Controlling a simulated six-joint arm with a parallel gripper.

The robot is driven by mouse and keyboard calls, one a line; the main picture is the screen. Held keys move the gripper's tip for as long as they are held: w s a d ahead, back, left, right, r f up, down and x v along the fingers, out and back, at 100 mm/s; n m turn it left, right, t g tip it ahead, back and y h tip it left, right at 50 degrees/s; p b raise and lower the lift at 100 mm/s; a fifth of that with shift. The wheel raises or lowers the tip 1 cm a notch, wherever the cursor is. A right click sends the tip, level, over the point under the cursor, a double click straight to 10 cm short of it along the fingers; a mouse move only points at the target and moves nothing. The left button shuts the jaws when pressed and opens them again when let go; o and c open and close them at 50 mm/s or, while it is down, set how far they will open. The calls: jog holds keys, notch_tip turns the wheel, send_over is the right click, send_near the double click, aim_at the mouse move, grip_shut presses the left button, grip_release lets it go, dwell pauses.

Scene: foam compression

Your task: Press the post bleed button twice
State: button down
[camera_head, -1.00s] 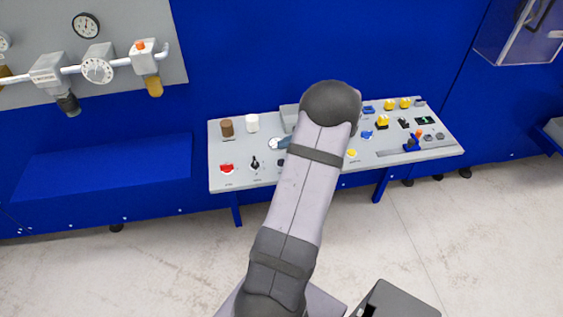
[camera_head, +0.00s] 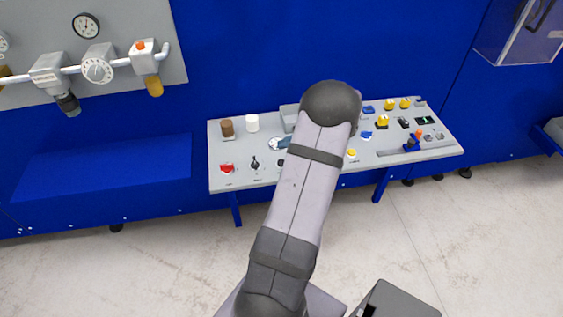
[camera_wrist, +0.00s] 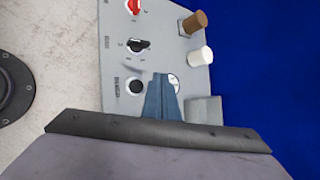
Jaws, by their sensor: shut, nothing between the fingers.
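In the wrist view my gripper (camera_wrist: 160,78) shows as a narrow blue-grey pair of fingers, shut and empty, over the grey control panel (camera_wrist: 188,103). A round black button (camera_wrist: 136,87) lies just left of the fingertips, with a small label beside it that I cannot read for certain. It may be the post bleed button. The fingertips look beside it, not over it; I cannot tell their height above the panel. In the head view this dark button (camera_head: 281,162) shows at the left edge of my arm, which hides most of my gripper.
A black selector (camera_wrist: 139,46) and a red knob (camera_wrist: 134,6) line up beyond the button. Brown (camera_wrist: 194,22) and white (camera_wrist: 200,55) cylinders stand up from the panel. A round silver-rimmed part (camera_wrist: 174,82) and a grey box (camera_wrist: 204,108) are right of the fingers.

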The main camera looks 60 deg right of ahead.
jog(key=shift+r, duration=0.15)
notch_tip(320, 180, up, 4)
jog(key=p, duration=1)
jog(key=shift+f, duration=0.2)
jog(key=shift+f, duration=0.1)
jog(key=b, duration=0.5)
send_over(281, 162)
jog(key=s, duration=0.1)
jog(key=f, duration=0.7)
jog(key=shift+s+f, duration=0.2)
jog(key=shift+f+b, duration=0.45)
jog(key=shift+f, duration=0.2)
